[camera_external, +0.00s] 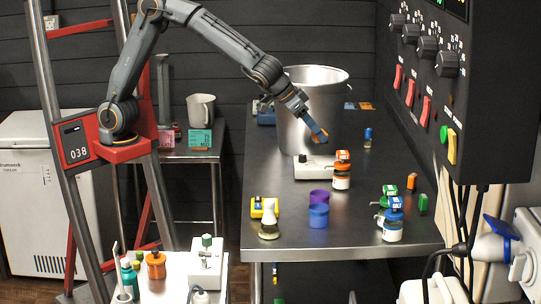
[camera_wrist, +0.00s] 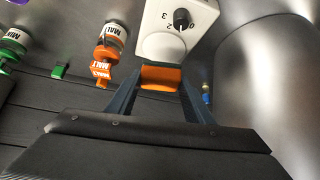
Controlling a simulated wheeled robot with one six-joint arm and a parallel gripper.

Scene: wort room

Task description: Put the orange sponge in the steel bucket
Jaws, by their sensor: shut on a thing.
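The orange sponge (camera_wrist: 162,78) is between the fingertips of my gripper (camera_wrist: 160,82) in the wrist view. My gripper (camera_external: 318,136) is shut on it and holds it above the steel table, in front of the bucket in the external view. The sponge is mostly hidden by the fingers there. The steel bucket (camera_external: 318,82) stands upright toward the back of the table, with its open rim facing up. Its curved wall fills the right side of the wrist view (camera_wrist: 275,65). My gripper is below the height of the bucket's rim in the external picture.
A white device with a dial (camera_wrist: 178,28) and an orange-labelled bottle (camera_external: 342,172) stand near my gripper. Purple and blue containers (camera_external: 319,215), a flask (camera_external: 269,222) and green- and blue-capped bottles (camera_external: 393,222) are at the front. A control panel (camera_external: 440,80) overhangs the right side.

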